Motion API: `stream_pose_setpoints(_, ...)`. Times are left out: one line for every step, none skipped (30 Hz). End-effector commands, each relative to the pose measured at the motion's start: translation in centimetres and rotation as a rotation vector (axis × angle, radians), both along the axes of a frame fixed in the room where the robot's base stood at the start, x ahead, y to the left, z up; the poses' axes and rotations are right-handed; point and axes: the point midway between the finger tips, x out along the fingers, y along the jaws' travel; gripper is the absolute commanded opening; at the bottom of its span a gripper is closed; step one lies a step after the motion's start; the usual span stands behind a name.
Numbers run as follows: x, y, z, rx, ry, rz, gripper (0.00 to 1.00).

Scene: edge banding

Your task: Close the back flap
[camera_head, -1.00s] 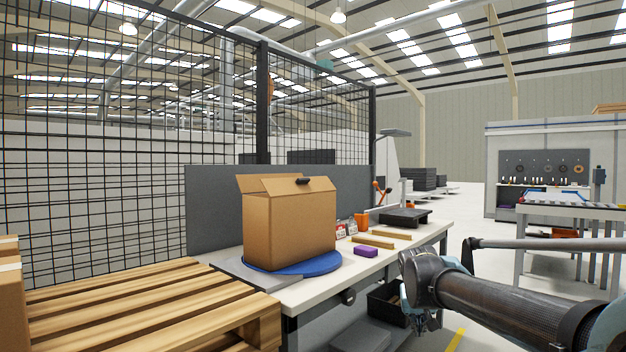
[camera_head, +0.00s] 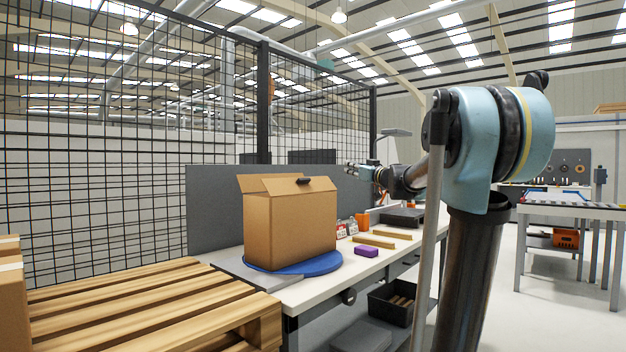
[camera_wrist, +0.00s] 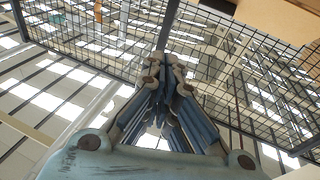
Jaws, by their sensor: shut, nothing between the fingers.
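A brown cardboard box (camera_head: 290,228) stands upright on a blue round turntable (camera_head: 318,265). Its left flap (camera_head: 252,184) sticks up and outward. Another flap (camera_head: 280,185) shows along the top, with a small dark object (camera_head: 303,181) at its upper edge; I cannot tell clearly which flap this is. My gripper (camera_head: 350,168) is in the air to the right of the box, near flap height and apart from it, pointing left. In the wrist view my gripper (camera_wrist: 162,60) has its fingers together and empty. A tan surface (camera_wrist: 285,15), possibly the box, shows at the top right.
A grey panel (camera_head: 215,215) and a mesh fence (camera_head: 100,150) stand behind the box. On the workbench, a purple block (camera_head: 374,249), wooden strips (camera_head: 385,237) and small bottles (camera_head: 346,228) lie right of the box. A wooden pallet (camera_head: 130,300) is at front left.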

Motion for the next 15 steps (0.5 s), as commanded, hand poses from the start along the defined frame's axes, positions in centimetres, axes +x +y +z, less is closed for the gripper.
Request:
stream_pose_setpoints(0.3, 1.1, 0.0, -0.009, 0.011, 0.063, 0.0)
stream_pose_setpoints(0.3, 1.8, 0.0, -0.015, 0.02, 0.101, 0.0)
stream_pose_setpoints(0.3, 2.5, -0.2, -0.021, 0.033, 0.144, 0.0)
stream_pose_setpoints(0.3, 2.9, -0.3, -0.025, 0.042, 0.173, 0.0)
stream_pose_setpoints(0.2, 3.3, -0.4, -0.03, 0.05, 0.198, 0.0)
stream_pose_setpoints(0.1, 3.7, -0.6, -0.034, 0.061, 0.225, 0.0)
stream_pose_setpoints(0.1, 4.0, -0.7, -0.038, 0.068, 0.242, 0.0)
stream_pose_setpoints(0.1, 4.2, -0.7, -0.039, 0.074, 0.255, 0.0)
stream_pose_setpoints(0.0, 4.4, -0.8, -0.042, 0.079, 0.268, 0.0)
stream_pose_setpoints(0.0, 4.6, -0.9, -0.043, 0.082, 0.275, 0.0)
stream_pose_setpoints(0.1, 4.7, -0.9, -0.044, 0.084, 0.28, 0.0)
stream_pose_setpoints(0.2, 5.0, -0.9, -0.045, 0.086, 0.283, 0.0)
stream_pose_setpoints(0.4, 5.1, -0.9, -0.045, 0.087, 0.285, 0.0)
stream_pose_setpoints(0.5, 5.4, -0.9, -0.045, 0.087, 0.285, 0.0)
stream_pose_setpoints(0.9, 5.8, -0.8, -0.045, 0.086, 0.283, 0.0)
